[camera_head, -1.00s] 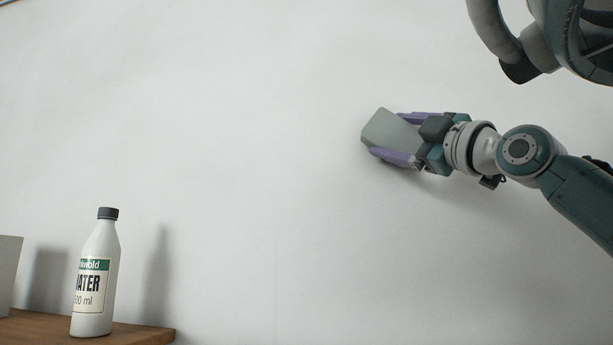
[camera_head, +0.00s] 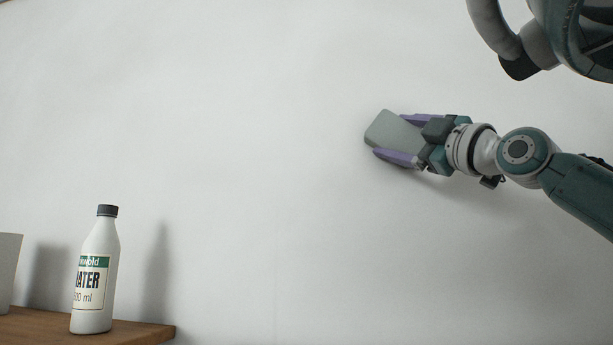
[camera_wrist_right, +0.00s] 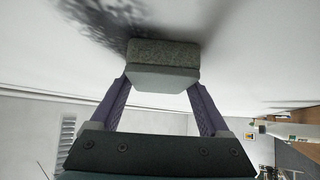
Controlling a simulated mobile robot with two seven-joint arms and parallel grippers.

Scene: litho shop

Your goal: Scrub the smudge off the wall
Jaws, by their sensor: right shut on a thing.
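My right gripper (camera_head: 390,135) is shut on a grey block-shaped sponge (camera_head: 385,129), at the white wall (camera_head: 240,110). In the right wrist view, the sponge (camera_wrist_right: 163,54) sits between the two purple fingers, with its far face touching or very close to the wall (camera_wrist_right: 240,50). A dark, mottled patch (camera_wrist_right: 98,22) shows on the wall beside the sponge in that view; I cannot tell how much is smudge and how much is shadow. In the head view no clear smudge shows; the sponge and gripper cover part of the wall. My left gripper is not in view.
A white bottle (camera_head: 95,280) with a black cap and a water label stands on a wooden shelf (camera_head: 130,333) at lower left. A pale container (camera_head: 8,270) is cut off at the left edge. The wall between bottle and sponge is clear.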

